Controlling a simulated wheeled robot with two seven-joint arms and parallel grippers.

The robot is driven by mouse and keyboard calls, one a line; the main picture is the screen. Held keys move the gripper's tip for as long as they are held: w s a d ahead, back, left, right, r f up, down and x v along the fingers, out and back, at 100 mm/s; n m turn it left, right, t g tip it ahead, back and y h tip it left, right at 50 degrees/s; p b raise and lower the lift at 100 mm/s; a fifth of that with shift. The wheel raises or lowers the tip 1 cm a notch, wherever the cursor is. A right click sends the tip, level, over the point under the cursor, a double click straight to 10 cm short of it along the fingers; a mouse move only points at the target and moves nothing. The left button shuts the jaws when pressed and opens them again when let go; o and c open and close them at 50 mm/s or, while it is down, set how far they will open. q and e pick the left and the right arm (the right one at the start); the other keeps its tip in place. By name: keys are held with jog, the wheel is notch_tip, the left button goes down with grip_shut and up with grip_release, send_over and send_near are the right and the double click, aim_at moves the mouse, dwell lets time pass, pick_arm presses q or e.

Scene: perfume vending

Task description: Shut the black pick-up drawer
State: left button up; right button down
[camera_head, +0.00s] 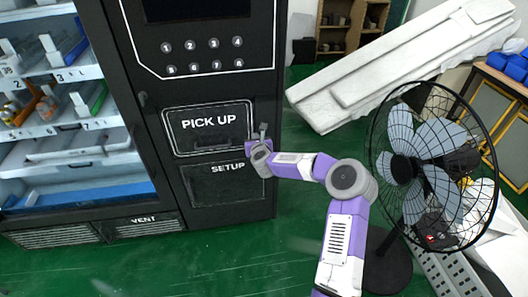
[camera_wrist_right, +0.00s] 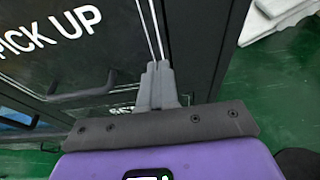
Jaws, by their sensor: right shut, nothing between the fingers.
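The black pick-up drawer (camera_head: 190,142), marked PICK UP and edged with a thin white line, is in the front of the vending machine in the head view. Its face looks about flush with the machine; I cannot tell whether a small gap is left. It also shows at the left of the right wrist view (camera_wrist_right: 40,65), with a dark handle (camera_wrist_right: 88,93) low on it. My right gripper (camera_head: 263,128) is at the drawer's right edge. In the wrist view its grey fingers (camera_wrist_right: 157,68) are together and empty, over the white edge lines; contact is unclear. My left gripper is out of view.
The SETUP panel (camera_head: 222,190) is below the drawer and the number keys (camera_head: 203,56) are above it. Lit product shelves (camera_head: 60,75) are at the left. A black fan (camera_head: 430,165) stands at the right. Green floor (camera_head: 260,250) is clear in front.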

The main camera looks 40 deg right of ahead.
jog(key=p+v, duration=0.1)
jog(key=v, duration=0.6)
jog(key=shift+s+a, duration=0.2)
jog(key=shift+a, duration=0.1)
jog(key=s+a+f+n+g+y+p, duration=0.15)
jog(key=s+a+f+n+y, duration=0.25)
jog(key=a+f+n, duration=0.6)
jog(key=s+a+f+n+g+y+p, duration=0.1)
jog(key=s+a+f+n+g+y, duration=0.25)
jog(key=a+f+n, duration=0.6)
jog(key=s+a+f+n+g+y, duration=0.1)
jog(key=s+a+n+g, duration=0.3)
jog(key=s+n, duration=0.5)
jog(key=s+a+f+n+g+y+p, duration=0.1)
jog(key=s+a+n, duration=0.7)
jog(key=s, duration=0.8)
notch_tip(320, 180, down, 3)
jog(key=n+g+y, duration=0.1)
jog(key=n+g, duration=0.1)
jog(key=shift+g+p, duration=0.3)
jog(key=shift+g, duration=0.1)
